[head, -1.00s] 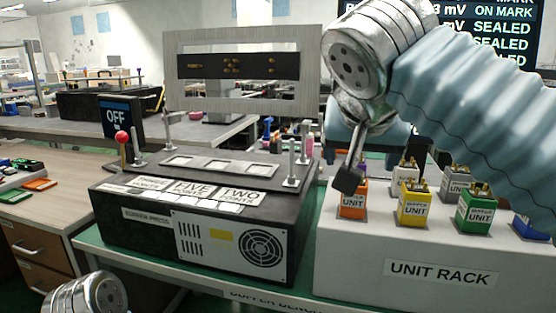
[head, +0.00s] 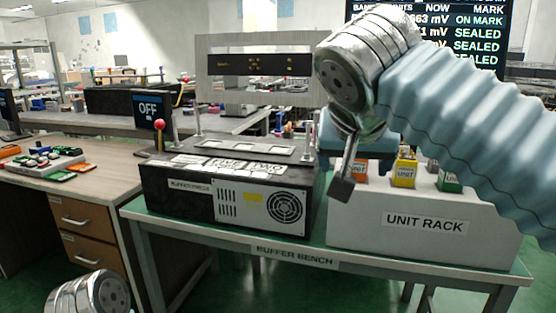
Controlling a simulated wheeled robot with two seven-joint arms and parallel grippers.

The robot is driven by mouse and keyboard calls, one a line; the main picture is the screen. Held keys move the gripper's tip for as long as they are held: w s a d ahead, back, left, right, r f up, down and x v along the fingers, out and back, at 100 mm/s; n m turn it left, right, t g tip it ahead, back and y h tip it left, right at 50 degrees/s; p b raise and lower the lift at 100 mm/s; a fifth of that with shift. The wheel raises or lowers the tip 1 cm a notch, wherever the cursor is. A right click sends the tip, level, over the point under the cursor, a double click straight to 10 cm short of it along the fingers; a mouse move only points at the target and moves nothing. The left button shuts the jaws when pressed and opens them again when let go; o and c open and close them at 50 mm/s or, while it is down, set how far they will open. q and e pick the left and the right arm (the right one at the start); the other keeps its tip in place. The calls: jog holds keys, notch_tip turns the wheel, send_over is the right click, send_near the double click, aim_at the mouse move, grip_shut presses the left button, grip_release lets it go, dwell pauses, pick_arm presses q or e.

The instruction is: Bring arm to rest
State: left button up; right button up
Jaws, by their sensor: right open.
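My right arm comes in from the right in a light blue sleeve. Its gripper (head: 345,180) hangs open in front of the left end of the unit rack (head: 480,225), pointing down, with nothing seen between the fingers. The buffer press (head: 160,200), a black box with a fan panel, stands left of it on the buffer bench (head: 295,256). A red-knobbed lever (head: 159,125) stands upright at the press's left end. Of my left arm only a metal link shows at the bottom left; its gripper is out of the picture.
The rack holds an orange unit (head: 361,171), a yellow unit (head: 404,173) and a green unit (head: 449,181), partly behind my right arm. A wooden desk (head: 95,187) with drawers is at left. An OFF screen (head: 149,110) stands behind the press. Green floor shows in front of the bench.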

jog(key=w+a+f+n+g+y, duration=0.1)
jog(key=w+a+f+n, duration=0.15)
jog(key=f, duration=0.95)
jog(key=w+a+f+n+g+y, duration=0.1)
jog(key=w+a+f+g, duration=0.2)
jog(key=f, duration=0.8)
jog(key=w+a+f+n+y, duration=0.15)
jog(key=w+f, duration=0.25)
jog(key=f, duration=0.8)
jog(key=s+d+f+g+y, duration=0.1)
jog(key=s+f, duration=0.3)
jog(key=f, duration=0.5)
jog(key=s+d+f+m+g+y, duration=0.1)
jog(key=s+f, duration=0.2)
jog(key=f, duration=0.5)
jog(key=s+f+g+y, duration=0.15)
jog(key=s+f, duration=0.25)
jog(key=f, duration=0.5)
jog(key=s+d+f+m, duration=0.2)
jog(key=s+d+f, duration=0.1)
jog(key=s+f, duration=0.5)
jog(key=s, duration=0.2)
jog(key=shift+s+d+m, duration=0.3)
jog(key=shift+s, duration=0.1)
